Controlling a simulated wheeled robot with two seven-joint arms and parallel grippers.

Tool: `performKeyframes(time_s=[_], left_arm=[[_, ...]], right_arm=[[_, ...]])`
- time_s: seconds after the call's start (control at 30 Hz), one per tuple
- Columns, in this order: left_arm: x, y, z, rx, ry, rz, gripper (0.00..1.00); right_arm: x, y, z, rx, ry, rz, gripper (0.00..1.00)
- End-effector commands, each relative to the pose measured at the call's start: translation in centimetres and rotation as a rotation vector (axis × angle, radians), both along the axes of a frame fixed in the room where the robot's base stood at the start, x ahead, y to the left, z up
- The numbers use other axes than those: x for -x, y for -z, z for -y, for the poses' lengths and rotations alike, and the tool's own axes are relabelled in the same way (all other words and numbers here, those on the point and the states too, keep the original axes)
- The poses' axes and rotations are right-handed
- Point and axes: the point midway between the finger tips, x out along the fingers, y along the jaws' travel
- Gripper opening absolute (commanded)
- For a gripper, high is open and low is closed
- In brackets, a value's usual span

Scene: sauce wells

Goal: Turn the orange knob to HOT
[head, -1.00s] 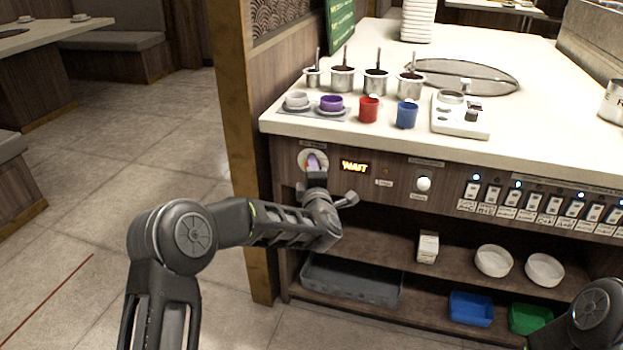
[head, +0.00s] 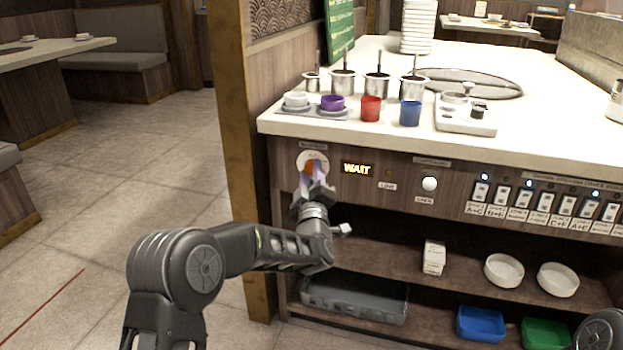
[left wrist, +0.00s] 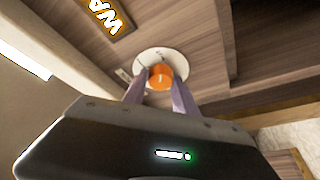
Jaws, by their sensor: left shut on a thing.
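The orange knob (left wrist: 160,76) sits on a round white dial plate (left wrist: 172,56) on the counter's front panel. In the head view the knob (head: 311,168) is partly covered by my gripper. My left gripper (head: 314,176) is at the knob, and in the left wrist view its two fingers (left wrist: 160,90) are shut on the knob's sides. The dial's markings are too small to read. A lit display (head: 357,169) right of the dial reads WAIT. My right gripper is not in view; part of my right arm shows at the lower right corner.
A white round button (head: 429,184) and a row of switches (head: 545,203) lie farther right on the panel. Purple (head: 333,103), red (head: 371,109) and blue (head: 410,113) cups stand on the counter above.

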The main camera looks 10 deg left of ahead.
Motion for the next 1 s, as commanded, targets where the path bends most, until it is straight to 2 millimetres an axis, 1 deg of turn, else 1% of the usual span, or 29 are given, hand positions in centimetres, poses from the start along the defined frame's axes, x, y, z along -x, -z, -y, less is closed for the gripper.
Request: performKeyframes(time_s=[0.4,0.43,0.67,1.0], left_arm=[[-0.01,0.05,-0.01,-0.012,0.000,-0.002,0.00],[-0.01,0.04,-0.01,-0.012,0.000,-0.002,0.35],[-0.01,0.04,-0.03,-0.010,0.000,0.000,0.54],[0.23,0.03,0.05,-0.010,0.000,0.000,0.55]], right_arm=[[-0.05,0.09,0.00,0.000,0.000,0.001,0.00],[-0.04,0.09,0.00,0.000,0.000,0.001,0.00],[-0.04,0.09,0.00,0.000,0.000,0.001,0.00],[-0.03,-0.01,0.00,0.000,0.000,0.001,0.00]])
